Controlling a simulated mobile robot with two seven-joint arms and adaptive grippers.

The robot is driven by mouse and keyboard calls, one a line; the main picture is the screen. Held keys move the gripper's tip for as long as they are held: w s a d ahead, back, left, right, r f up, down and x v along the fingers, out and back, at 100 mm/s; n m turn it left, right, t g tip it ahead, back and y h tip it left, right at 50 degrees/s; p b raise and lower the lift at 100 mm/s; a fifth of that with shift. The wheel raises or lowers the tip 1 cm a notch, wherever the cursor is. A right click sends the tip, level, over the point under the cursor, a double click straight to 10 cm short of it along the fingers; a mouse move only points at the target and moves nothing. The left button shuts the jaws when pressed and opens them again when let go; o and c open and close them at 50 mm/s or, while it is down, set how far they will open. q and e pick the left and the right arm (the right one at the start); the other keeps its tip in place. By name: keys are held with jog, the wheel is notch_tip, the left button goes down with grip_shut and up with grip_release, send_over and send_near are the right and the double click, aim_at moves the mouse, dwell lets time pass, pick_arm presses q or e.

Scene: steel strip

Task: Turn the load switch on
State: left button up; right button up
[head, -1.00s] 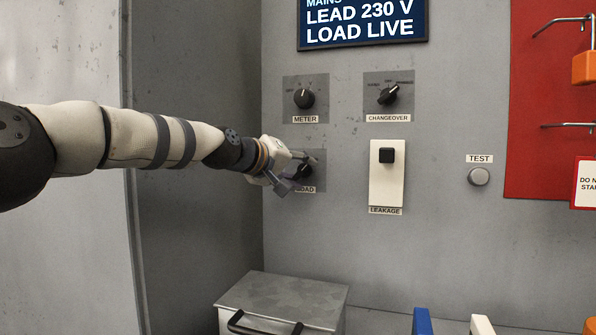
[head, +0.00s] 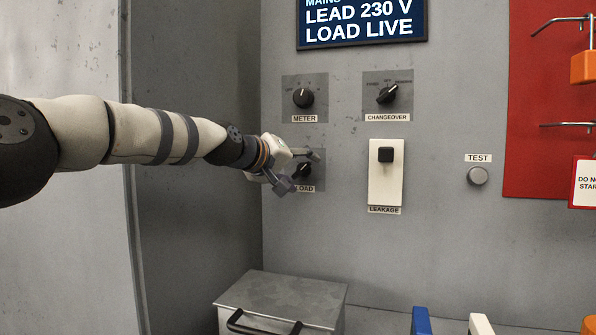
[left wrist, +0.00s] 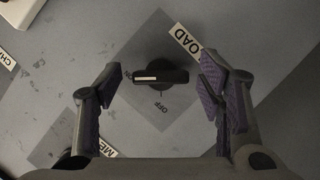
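The load switch is a black knob (left wrist: 172,76) on a grey plate above the LOAD label; in the head view the knob (head: 303,168) is partly hidden by my gripper. In the left wrist view its white pointer line points left, and the OFF mark (left wrist: 160,110) sits below it, off the pointer's line. My left gripper (left wrist: 160,85) is open, with one finger on each side of the knob and a visible gap to each. In the head view, my left gripper (head: 300,170) is at the panel in front of the switch. My right gripper is not in view.
The display (head: 362,25) reads LEAD 230 V, LOAD LIVE. The meter knob (head: 303,98) is above, the changeover knob (head: 387,95) upper right, and the leakage switch (head: 386,155) to the right. A metal box (head: 285,292) stands below.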

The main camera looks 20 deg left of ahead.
pick_arm(q)
jog(key=v, duration=0.7)
jog(key=shift+s, duration=0.25)
